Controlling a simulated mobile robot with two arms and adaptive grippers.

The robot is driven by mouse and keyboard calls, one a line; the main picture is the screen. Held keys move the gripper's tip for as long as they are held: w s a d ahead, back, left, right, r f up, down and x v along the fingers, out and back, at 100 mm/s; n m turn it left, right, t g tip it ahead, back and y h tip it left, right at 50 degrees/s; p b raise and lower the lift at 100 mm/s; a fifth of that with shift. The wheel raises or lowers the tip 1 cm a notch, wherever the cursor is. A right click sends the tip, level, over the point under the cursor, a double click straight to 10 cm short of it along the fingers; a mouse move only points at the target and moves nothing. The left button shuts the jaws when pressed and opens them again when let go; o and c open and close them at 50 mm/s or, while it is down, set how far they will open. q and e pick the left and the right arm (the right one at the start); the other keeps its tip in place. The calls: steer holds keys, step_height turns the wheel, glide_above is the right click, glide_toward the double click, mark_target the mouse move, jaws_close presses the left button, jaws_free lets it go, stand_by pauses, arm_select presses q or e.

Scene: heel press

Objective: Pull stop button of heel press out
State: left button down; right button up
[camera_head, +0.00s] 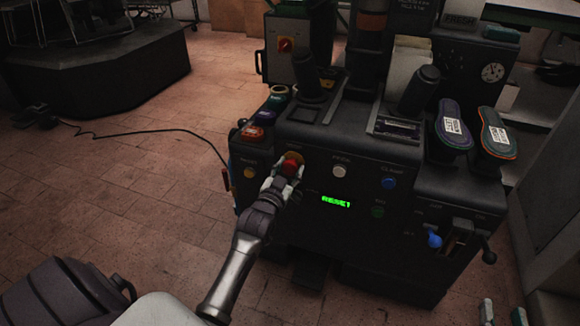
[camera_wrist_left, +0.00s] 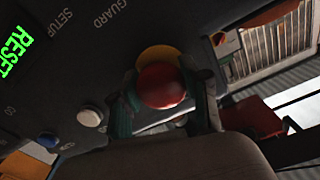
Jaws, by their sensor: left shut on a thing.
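The red stop button (camera_head: 291,163) sits on the front panel of the dark heel press (camera_head: 350,150). In the left wrist view the red button (camera_wrist_left: 161,85) shows large, with a yellow ring (camera_wrist_left: 160,55) behind it. My left gripper (camera_head: 287,172) is at the panel with its fingers around the button. In the left wrist view its two fingers (camera_wrist_left: 163,100) lie on either side of the button, shut on it. My right gripper shows in neither view; only white fingertip-like parts (camera_head: 487,312) appear at the lower right edge of the head view.
The panel also has a white button (camera_head: 339,171), a blue button (camera_head: 389,183), a green button (camera_head: 377,212) and a yellow button (camera_head: 249,172). A green RESET display (camera_head: 336,202) is lit. The tiled floor at left is mostly clear.

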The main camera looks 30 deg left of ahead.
arm_select(q)
steer(key=shift+d+f, duration=0.1)
steer(key=shift+f, duration=0.1)
steer(key=c, duration=0.9)
jaws_free()
steer(key=shift+c, duration=0.2)
steer(key=o, duration=0.4)
steer(key=shift+s+r, duration=0.15)
steer(key=v, duration=1.2)
